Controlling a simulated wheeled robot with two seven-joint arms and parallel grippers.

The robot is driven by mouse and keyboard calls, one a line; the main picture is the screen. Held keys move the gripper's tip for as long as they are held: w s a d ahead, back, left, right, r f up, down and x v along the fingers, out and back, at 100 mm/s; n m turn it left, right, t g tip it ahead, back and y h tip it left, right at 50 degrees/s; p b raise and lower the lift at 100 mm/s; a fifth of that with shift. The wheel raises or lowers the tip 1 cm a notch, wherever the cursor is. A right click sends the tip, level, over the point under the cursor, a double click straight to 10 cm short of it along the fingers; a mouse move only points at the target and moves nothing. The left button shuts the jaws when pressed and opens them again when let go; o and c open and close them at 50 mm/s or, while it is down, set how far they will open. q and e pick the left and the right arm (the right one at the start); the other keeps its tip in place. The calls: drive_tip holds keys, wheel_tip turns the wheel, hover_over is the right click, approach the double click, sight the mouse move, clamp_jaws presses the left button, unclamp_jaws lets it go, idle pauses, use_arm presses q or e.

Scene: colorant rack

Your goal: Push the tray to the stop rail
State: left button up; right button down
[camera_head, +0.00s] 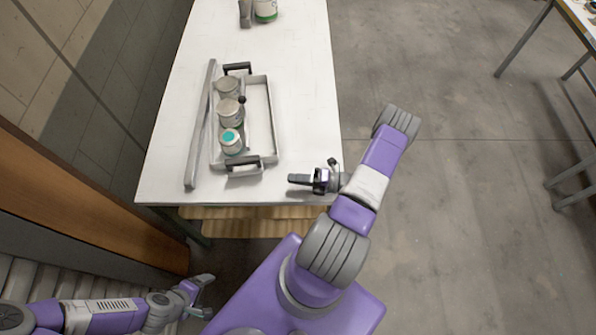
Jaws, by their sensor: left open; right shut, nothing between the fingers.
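The tray (272,125) is a grey open frame with a black handle at its far end and another at its near end. It lies on the white table (305,75) and holds three tins (229,112) along its left side, the nearest with a teal top. The stop rail (198,135) is a long grey bar just left of the tray. A narrow gap shows at the near end; I cannot tell whether they touch at the far end. My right gripper (291,179) is shut and empty, right of the tray's near end and apart from it. My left gripper (212,295) is open, low and off the table.
A green-and-white container (265,10) and a grey object (245,13) stand at the table's far end. A wooden panel (90,205) is at the left. Another table (580,18) stands at the far right, with open floor between.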

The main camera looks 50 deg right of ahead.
drive_tip(key=x, duration=0.6)
drive_tip(key=shift+w+p, duration=0.15)
drive_tip(key=shift+p, duration=0.2)
drive_tip(key=w, duration=0.3)
drive_tip(key=shift+d, duration=0.3)
drive_tip(key=shift+w+d, duration=0.1)
drive_tip(key=shift+w, duration=0.35)
drive_tip(key=w+b, duration=0.1)
drive_tip(key=w, duration=0.1)
drive_tip(key=w+b, duration=0.1)
drive_tip(key=w, duration=0.1)
drive_tip(key=shift+d+f, duration=0.15)
drive_tip(key=shift+d, duration=0.25)
